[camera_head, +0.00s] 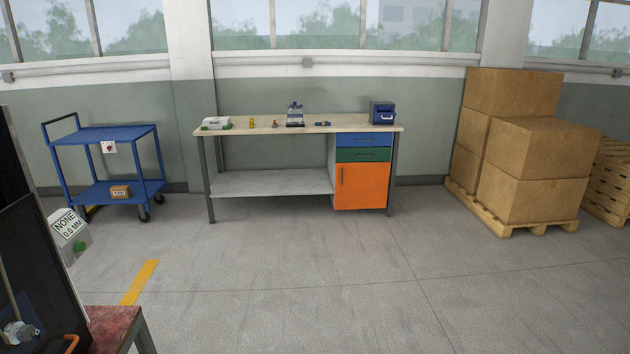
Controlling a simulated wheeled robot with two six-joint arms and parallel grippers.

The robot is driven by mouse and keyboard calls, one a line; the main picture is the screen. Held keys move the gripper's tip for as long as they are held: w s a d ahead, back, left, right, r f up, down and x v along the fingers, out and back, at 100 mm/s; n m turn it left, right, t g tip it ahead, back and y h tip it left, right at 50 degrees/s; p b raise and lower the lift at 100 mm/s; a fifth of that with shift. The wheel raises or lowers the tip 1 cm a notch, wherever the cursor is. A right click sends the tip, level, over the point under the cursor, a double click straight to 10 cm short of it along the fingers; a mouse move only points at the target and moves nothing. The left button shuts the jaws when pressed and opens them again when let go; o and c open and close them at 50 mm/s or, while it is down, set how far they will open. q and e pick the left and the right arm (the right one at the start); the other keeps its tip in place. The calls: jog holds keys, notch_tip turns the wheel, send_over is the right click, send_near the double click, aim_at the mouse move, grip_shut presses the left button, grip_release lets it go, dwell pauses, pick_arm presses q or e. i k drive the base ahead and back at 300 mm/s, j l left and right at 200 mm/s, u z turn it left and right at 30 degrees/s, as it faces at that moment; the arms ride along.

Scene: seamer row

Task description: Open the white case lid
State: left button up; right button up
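A small white case (215,122) sits at the left end of the workbench (270,126), across the room. Green parts show at its lower corners. Its lid appears to be down, but it is too small to be sure. Neither of my grippers shows in the camera_head view.
A blue two-shelf cart (105,134) stands left of the bench. Cardboard boxes (535,170) on a wooden pallet (490,216) stand to the right. A dark machine (35,260) and red-topped table (112,325) edge the near left. The floor (300,260) before the bench is clear.

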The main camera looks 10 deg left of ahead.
aim_at(209, 121)
jog(key=i+l+u, duration=0.1)
jog(key=i+u, duration=0.25)
jog(key=i, duration=1.6)
jog(key=i+u, duration=0.15)
jog(key=i, duration=0.35)
jog(key=i+u, duration=0.15)
jog(key=i, duration=0.35)
jog(key=i+l+u, duration=0.15)
jog(key=i, duration=0.3)
jog(key=i+l+u, duration=0.15)
jog(key=i, duration=0.35)
jog(key=i+j, duration=0.2)
jog(key=i, duration=0.25)
jog(key=i+j, duration=0.25)
jog(key=i, duration=0.15)
jog(key=i+j, duration=0.2)
jog(key=i, duration=0.25)
jog(key=k+j+u, duration=0.05)
